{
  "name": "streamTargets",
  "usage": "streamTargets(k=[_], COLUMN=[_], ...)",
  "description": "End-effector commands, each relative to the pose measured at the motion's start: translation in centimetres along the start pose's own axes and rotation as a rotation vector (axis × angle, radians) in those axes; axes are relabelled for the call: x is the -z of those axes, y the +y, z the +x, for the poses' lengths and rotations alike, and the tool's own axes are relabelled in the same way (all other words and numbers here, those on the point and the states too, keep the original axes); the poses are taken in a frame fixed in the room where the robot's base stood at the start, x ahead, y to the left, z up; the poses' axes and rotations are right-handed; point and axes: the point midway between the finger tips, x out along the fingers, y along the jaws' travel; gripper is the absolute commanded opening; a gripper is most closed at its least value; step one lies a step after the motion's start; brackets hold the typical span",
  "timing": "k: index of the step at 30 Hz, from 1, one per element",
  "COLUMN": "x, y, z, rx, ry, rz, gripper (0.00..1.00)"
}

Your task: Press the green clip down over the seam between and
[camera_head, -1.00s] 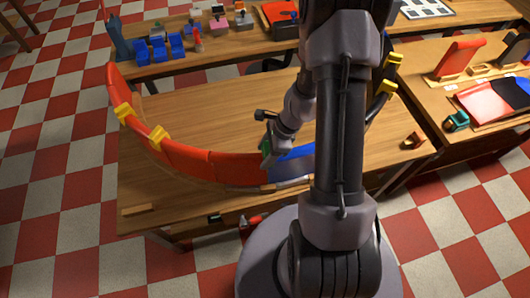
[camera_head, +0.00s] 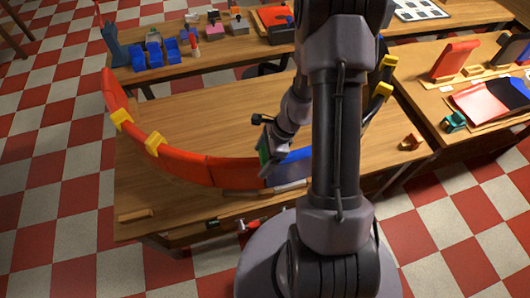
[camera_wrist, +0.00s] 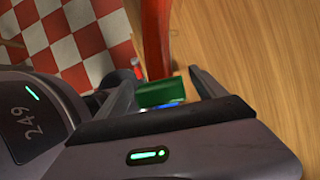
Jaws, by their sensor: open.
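The curved duct ring lies on the wooden table, with a red segment (camera_head: 235,172) meeting a blue segment (camera_head: 294,165). My gripper (camera_head: 267,168) is over the place where red and blue meet. In the wrist view its two fingers stand apart on either side of the green clip (camera_wrist: 160,92). The clip lies across the end of the red segment (camera_wrist: 155,45), with a strip of blue (camera_wrist: 165,106) just below it. I cannot tell whether the clip is fully seated. My arm hides part of the blue segment in the head view.
The table inside the ring is mostly clear.

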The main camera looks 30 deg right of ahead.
Motion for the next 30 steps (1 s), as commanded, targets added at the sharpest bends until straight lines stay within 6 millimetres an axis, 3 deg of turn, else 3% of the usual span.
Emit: streamTargets(k=[5,15,18,23,30], x=[-0.2,-0.1,-0.1,0.0,0.0], y=[-0.1,-0.1,-0.1,0.0,0.0], z=[-3.7,-14.0,-15.9,-17.2,-17.3], rx=[0.004,0.005,0.003,0.001,0.0], ry=[0.001,0.001,0.001,0.001,0.001], rz=[-0.001,0.0,0.0,0.0,0.0], gripper=[0.81,0.81,0.81,0.81,0.81])
